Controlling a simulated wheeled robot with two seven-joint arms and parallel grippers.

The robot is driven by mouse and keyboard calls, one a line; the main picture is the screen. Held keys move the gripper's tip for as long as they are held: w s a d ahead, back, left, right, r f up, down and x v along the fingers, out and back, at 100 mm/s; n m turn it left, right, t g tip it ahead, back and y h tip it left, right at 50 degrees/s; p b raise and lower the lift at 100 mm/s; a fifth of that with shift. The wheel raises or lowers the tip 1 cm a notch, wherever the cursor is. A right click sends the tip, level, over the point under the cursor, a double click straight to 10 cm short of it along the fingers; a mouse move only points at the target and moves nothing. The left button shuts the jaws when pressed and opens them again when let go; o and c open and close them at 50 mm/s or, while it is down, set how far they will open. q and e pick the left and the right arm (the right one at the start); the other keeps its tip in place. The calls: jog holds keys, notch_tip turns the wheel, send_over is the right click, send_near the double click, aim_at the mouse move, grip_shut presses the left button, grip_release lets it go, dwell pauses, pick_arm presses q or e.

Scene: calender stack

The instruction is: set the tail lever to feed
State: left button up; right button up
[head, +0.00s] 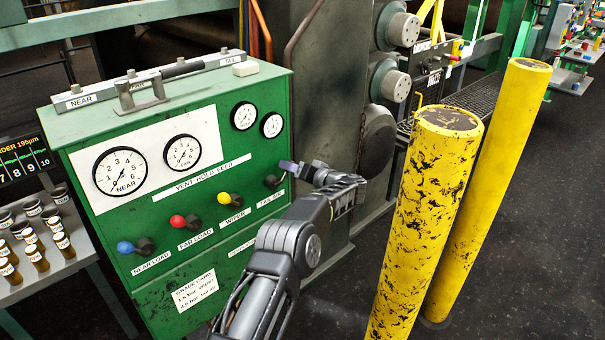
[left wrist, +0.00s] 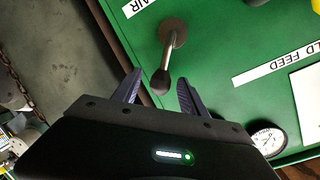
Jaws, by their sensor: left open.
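The tail lever (head: 271,181), labelled TAIL AIR, has a dark knob and sits at the right end of the lever row on the green panel. In the left wrist view the tail lever (left wrist: 166,62) is a metal rod from a round boss, its knob pointing towards my gripper. My left gripper (head: 292,167) is beside the lever at the panel's right edge. In the left wrist view my left gripper (left wrist: 158,84) is open, with the knob between or just in front of its fingertips; no contact is clear. I cannot tell the lever's setting. My right gripper is not in view.
The blue (head: 126,247), red (head: 178,221) and yellow (head: 224,198) knobs of the other levers stand to the left. A VENT HOLD FEED strip (head: 203,177) is above them. Two yellow posts (head: 432,200) (head: 500,150) stand right of my arm.

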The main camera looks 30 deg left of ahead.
pick_arm(q)
jog(key=b+v, duration=0.1)
jog(key=v, duration=0.4)
jog(key=shift+s+d+r, duration=0.1)
jog(key=shift+d, duration=0.25)
jog(key=s+d+f+m+t+h, duration=0.2)
jog(key=d+f+t+h, duration=0.15)
jog(key=d+f, duration=0.5)
jog(key=s+d+f+m+t+h, duration=0.15)
jog(key=d+f+h, duration=0.35)
jog(key=f, duration=0.7)
jog(key=s+d+f+m+g+h, duration=0.1)
jog(key=s+d+f+h, duration=0.2)
jog(key=s+d+f, duration=0.45)
jog(key=s+d+f+g+h, duration=0.1)
jog(key=s+d, duration=0.4)
jog(key=s, duration=0.6)
jog(key=s+d+f+g+h, duration=0.2)
jog(key=s+d, duration=0.4)
jog(key=s, duration=0.6)
jog(key=s+d+f+g+h, duration=0.2)
jog(key=s+d+g+h, duration=0.2)
jog(key=s, duration=0.8)
jog(key=shift+s+d+g, duration=0.2)
jog(key=shift+d+g, duration=0.45)
jog(key=shift+g, duration=0.05)
